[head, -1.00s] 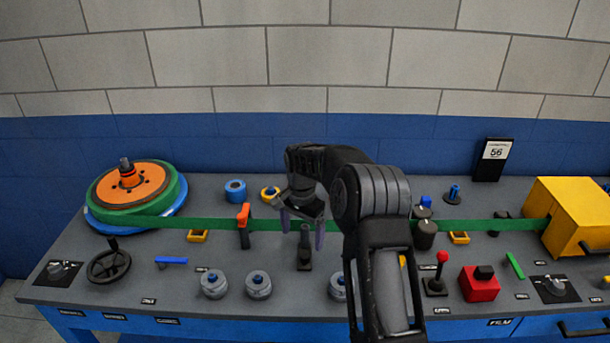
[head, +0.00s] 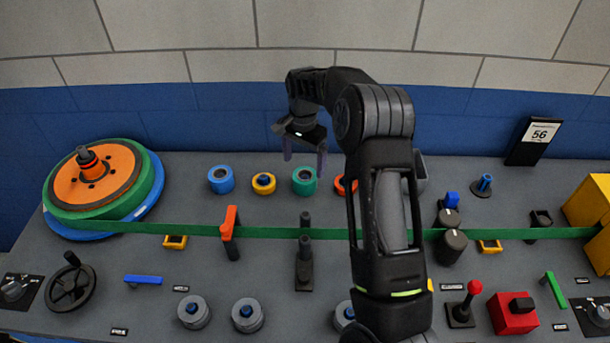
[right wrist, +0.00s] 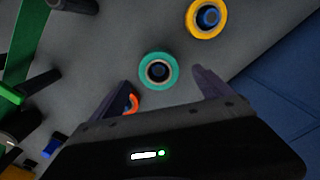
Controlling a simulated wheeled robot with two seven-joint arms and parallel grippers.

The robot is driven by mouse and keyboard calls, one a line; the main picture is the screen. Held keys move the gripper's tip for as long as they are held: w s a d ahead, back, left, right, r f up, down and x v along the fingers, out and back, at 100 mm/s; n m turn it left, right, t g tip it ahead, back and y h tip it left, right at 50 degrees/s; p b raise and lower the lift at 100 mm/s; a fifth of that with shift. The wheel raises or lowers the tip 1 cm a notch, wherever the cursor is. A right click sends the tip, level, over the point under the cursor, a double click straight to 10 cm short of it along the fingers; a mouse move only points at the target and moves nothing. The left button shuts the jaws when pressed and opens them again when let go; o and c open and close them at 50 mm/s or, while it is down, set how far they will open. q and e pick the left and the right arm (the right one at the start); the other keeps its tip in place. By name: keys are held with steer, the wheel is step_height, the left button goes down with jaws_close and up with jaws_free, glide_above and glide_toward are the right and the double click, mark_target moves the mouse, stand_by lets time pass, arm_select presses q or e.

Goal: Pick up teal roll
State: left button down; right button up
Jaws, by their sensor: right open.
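The teal roll (head: 305,180) stands on the grey panel near its back, between a yellow roll and a red-orange one. In the right wrist view the teal roll (right wrist: 159,70) lies just ahead of the gap between my fingers, with its dark core facing up. My right gripper (head: 305,166) is open and empty, above the teal roll and apart from it; its fingers (right wrist: 165,86) also show in the wrist view. My left gripper is not in view.
A yellow roll (head: 264,183) and a blue roll (head: 221,180) stand to the left. A red-orange roll (head: 346,185) is close on the right, partly behind my arm. A green band (head: 280,232) runs across the panel in front. The blue wall (head: 200,125) is behind.

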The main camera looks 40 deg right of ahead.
mark_target(304, 178)
steer(key=shift+f+b, duration=0.75)
steer(key=shift+f, duration=0.55)
steer(key=f+b, duration=0.1)
steer(key=f, duration=0.1)
steer(key=f+b, duration=0.2)
steer(key=f, duration=0.1)
steer(key=shift+s+a+f, duration=0.1)
steer(key=shift+s+f, duration=0.05)
steer(key=shift+s, duration=0.05)
steer(key=shift+c, duration=0.4)
steer(key=c, duration=1.5)
